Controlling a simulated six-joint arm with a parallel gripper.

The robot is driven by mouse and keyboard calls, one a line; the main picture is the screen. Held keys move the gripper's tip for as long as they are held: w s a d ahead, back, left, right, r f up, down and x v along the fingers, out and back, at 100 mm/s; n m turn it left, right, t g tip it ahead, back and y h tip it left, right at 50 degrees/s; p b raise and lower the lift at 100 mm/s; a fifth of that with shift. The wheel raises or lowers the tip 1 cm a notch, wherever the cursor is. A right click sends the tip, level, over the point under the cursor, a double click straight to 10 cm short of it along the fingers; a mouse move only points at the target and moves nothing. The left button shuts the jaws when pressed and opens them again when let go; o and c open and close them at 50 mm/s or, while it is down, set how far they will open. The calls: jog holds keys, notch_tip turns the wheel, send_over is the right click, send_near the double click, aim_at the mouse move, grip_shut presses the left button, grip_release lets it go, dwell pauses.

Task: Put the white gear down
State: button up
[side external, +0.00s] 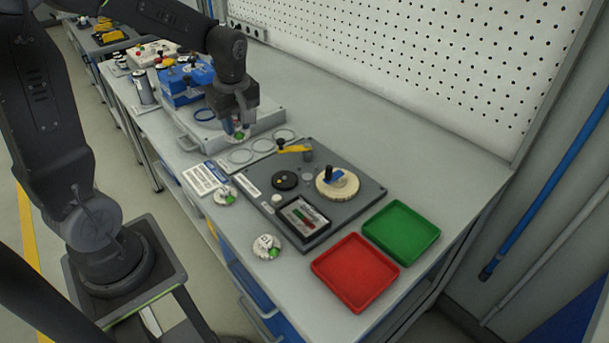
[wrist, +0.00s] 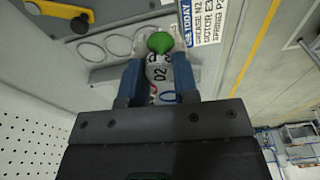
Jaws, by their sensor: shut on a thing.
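My gripper (side external: 237,128) is shut on a small white piece with a green part and dark markings. In the wrist view the held white piece (wrist: 158,72) sits between my blue fingers and reads something like "D2". My fingers hide its sides, so I cannot tell if it is toothed. My gripper is over the back-left bench area, near the grey plate with rings.
A red tray (side external: 355,272) and a green tray (side external: 401,232) stand at right. Empty rings (side external: 241,156) lie beside the board. A pegboard wall rises behind.

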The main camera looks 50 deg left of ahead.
jog(key=w+d+m, duration=0.1)
jog(key=w, duration=0.5)
send_over(306, 175)
jog(key=f, duration=0.7)
jog(key=shift+d, duration=0.35)
jog(key=shift+f, duration=2)
jog(key=o, duration=0.9)
jog(key=shift+f, duration=0.15)
